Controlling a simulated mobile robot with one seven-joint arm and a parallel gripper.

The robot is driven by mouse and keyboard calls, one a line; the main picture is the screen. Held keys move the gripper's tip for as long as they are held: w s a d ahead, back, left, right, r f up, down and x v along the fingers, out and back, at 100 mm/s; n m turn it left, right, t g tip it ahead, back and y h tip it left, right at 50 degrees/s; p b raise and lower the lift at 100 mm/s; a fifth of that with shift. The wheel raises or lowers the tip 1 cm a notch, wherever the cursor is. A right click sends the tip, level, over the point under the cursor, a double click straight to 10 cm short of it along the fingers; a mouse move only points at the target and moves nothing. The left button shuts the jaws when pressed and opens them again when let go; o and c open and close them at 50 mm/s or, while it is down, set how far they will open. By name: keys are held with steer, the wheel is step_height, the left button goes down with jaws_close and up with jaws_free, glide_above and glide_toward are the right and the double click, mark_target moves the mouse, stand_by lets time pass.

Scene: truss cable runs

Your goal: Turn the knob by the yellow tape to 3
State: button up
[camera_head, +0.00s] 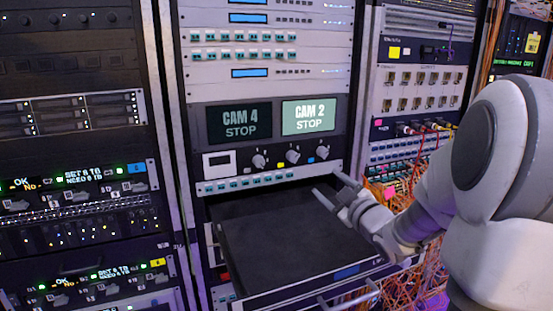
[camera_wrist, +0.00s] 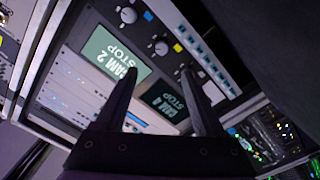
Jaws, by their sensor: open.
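The panel with three knobs sits below two screens in the middle rack. The small yellow tape (camera_head: 281,165) is just lower left of the middle knob (camera_head: 292,157). In the wrist view the yellow tape (camera_wrist: 178,48) is beside the same middle knob (camera_wrist: 162,47). The knob's setting and scale marks are too small to read. My gripper (camera_head: 327,184) is open and empty, below and in front of the right end of the panel. In the wrist view its two dark fingers (camera_wrist: 159,73) stand apart, with the panel beyond them. No finger visibly touches a knob.
A left knob (camera_head: 258,160) and a right knob (camera_head: 322,152) flank the middle one, with blue tape (camera_head: 311,160) by the right one. A black drawer (camera_head: 285,235) stands pulled out below the panel. Loose orange cables (camera_head: 400,275) hang at the right.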

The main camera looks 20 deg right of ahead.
glide_toward(294, 158)
steer(key=w+b, duration=0.1)
steer(key=w, duration=0.7)
steer(key=shift+w+f, duration=0.15)
steer(key=shift+w, duration=0.2)
jaws_close()
